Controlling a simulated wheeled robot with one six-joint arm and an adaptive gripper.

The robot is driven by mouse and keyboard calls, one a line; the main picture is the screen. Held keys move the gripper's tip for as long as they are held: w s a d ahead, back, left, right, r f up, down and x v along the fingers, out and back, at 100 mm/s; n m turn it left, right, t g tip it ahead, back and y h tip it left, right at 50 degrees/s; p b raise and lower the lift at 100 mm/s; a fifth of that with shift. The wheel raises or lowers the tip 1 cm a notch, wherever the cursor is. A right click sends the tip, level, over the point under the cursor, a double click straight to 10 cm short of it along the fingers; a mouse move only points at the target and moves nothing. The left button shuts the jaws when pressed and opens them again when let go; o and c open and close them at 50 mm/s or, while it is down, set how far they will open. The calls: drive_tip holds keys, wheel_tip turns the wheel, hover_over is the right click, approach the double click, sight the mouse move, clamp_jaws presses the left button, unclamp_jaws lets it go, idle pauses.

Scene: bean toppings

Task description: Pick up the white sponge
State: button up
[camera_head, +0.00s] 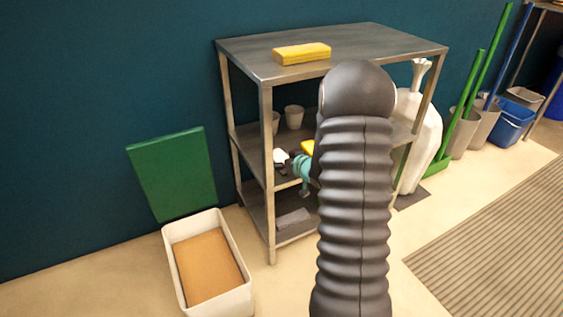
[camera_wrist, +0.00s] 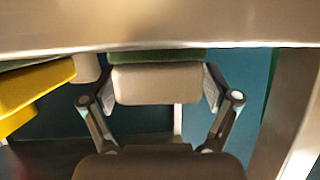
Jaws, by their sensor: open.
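The white sponge (camera_wrist: 156,85) is a pale block with a green layer along its upper side in the wrist view. It lies between the two fingers of my gripper (camera_wrist: 160,92), one finger at each side, close to its ends. The fingers are spread and I cannot tell whether either touches it. In the head view a small white patch, likely the sponge (camera_head: 280,156), shows at the middle shelf level, beside my gripper (camera_head: 284,168). My arm hides much of that shelf there.
The metal shelf unit (camera_head: 345,42) has a top board close above my gripper and posts at its corners. A yellow block (camera_wrist: 35,86) is left of the sponge. Cups (camera_head: 293,117) stand behind. Another yellow sponge (camera_head: 301,53) lies on top. A white bin (camera_head: 248,294) stands front left.

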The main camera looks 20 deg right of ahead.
sight(284, 157)
drive_tip(key=shift+w+f, duration=0.2)
drive_tip(key=shift+w, duration=0.2)
drive_tip(key=c, duration=1.1)
drive_tip(key=shift+c, duration=0.2)
drive_tip(key=shift+r, duration=0.55)
drive_tip(key=r, duration=0.2)
drive_tip(key=d+r, duration=0.1)
drive_tip(key=r, duration=0.1)
drive_tip(key=shift+p, duration=0.4)
drive_tip(key=s+d+r+p, duration=0.1)
drive_tip(key=s+d+r, duration=0.1)
drive_tip(key=d+r, duration=0.4)
drive_tip(key=d, duration=0.4)
drive_tip(key=shift+d+p, duration=0.2)
drive_tip(key=shift+p, duration=0.15)
